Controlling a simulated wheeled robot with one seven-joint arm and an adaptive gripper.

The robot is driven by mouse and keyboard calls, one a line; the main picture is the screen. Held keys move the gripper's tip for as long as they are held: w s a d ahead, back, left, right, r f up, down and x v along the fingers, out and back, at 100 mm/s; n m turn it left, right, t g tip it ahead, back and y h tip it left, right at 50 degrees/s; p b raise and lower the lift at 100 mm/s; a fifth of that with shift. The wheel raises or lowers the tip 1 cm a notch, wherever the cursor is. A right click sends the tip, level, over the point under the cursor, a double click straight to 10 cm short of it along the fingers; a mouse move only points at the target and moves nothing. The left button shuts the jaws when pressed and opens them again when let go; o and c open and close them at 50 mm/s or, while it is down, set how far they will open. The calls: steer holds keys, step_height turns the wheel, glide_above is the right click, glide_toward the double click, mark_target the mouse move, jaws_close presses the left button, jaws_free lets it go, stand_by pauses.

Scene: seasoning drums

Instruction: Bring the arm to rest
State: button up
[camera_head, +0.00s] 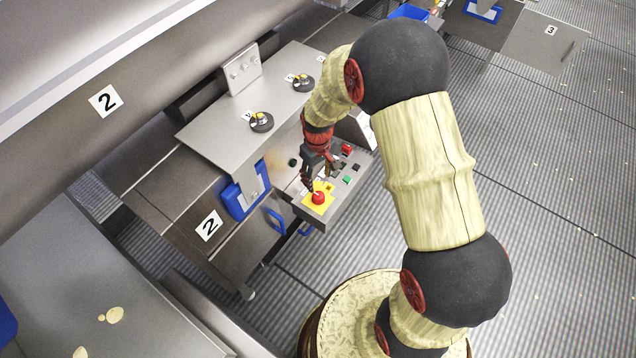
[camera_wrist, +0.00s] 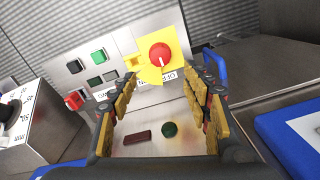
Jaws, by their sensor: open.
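My gripper (camera_head: 318,178) hangs over the control box on the front of the machine in the head view. In the wrist view its two yellow-padded fingers (camera_wrist: 163,95) are spread wide with nothing between them. Beyond the fingertips is a red emergency-stop button (camera_wrist: 160,55) on a yellow plate. The same red button (camera_head: 318,198) shows in the head view just below the gripper. My arm reaches from the lower right, up and over, then down to the box. I cannot tell whether a finger touches the panel.
Blue handles (camera_head: 276,221) flank the panel. Open grated floor (camera_head: 560,220) lies right.

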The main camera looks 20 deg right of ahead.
steer(key=shift+r, duration=0.35)
stand_by(0.3)
steer(key=s+r+m+t, duration=0.1)
steer(key=s+r+t, duration=0.1)
steer(key=s+r, duration=0.5)
steer(key=s+r+m+t, duration=0.1)
steer(key=s+r, duration=0.6)
steer(key=r, duration=0.8)
steer(key=s+r+m+t, duration=0.1)
steer(key=s+r+t, duration=0.1)
steer(key=s+r, duration=0.6)
step_height(320, 180, up, 4)
steer(key=shift+d+f+m+t, duration=0.2)
steer(key=shift+m+t, duration=0.1)
steer(key=shift+m, duration=0.1)
